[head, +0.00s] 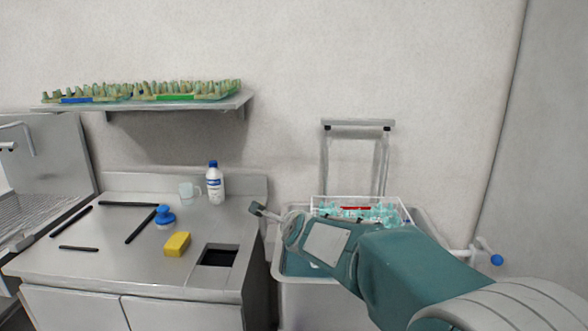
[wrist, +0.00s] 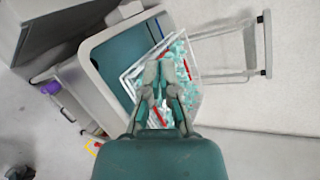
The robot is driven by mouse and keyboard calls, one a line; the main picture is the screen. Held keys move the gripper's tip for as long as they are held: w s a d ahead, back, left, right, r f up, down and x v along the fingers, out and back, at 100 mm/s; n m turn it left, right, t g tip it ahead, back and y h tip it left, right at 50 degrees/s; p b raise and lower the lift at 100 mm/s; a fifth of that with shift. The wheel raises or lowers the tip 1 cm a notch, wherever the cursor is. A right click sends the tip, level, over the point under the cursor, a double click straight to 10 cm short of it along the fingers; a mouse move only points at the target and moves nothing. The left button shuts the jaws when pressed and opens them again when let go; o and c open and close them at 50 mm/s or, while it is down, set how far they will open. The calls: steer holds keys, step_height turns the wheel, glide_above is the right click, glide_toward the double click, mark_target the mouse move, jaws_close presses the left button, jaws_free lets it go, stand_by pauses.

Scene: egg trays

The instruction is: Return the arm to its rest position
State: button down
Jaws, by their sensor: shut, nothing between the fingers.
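My teal arm (head: 400,268) reaches from the lower right across the cart in the head view. My gripper (head: 258,209) points left, its tip near the right edge of the steel counter. In the wrist view my gripper (wrist: 158,66) shows its two grey fingers together, with nothing held. There it overlaps the white wire basket (wrist: 128,76) in the picture. How high it is above the basket I cannot tell. My arm hides part of the cart in the head view.
The grey cart (head: 277,270) holds the basket with teal and red items. On the counter (head: 95,250) are a yellow sponge (head: 177,244), blue brush (head: 165,217), white bottle (head: 215,185), glass mug (head: 187,190) and black rods. Egg trays (head: 190,97) sit on a wall shelf (head: 240,98).

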steer(key=s+d+f+n+g+h, duration=0.1)
steer(key=s+d+n, duration=0.4)
steer(key=s, duration=0.7)
steer(key=s+d+f+n+g+h, duration=0.1)
steer(key=s+d+n+g, duration=0.3)
steer(key=s+n, duration=0.5)
steer(key=s+d+f+n+g+h, duration=0.1)
steer(key=s+d+n, duration=0.5)
steer(key=s, duration=1)
step_height(320, 180, down, 2)
steer(key=shift+d+f+n+g, duration=0.1)
steer(key=shift+d+n+g, duration=0.3)
steer(key=shift+d+g, duration=0.5)
steer(key=shift+d, duration=0.25)
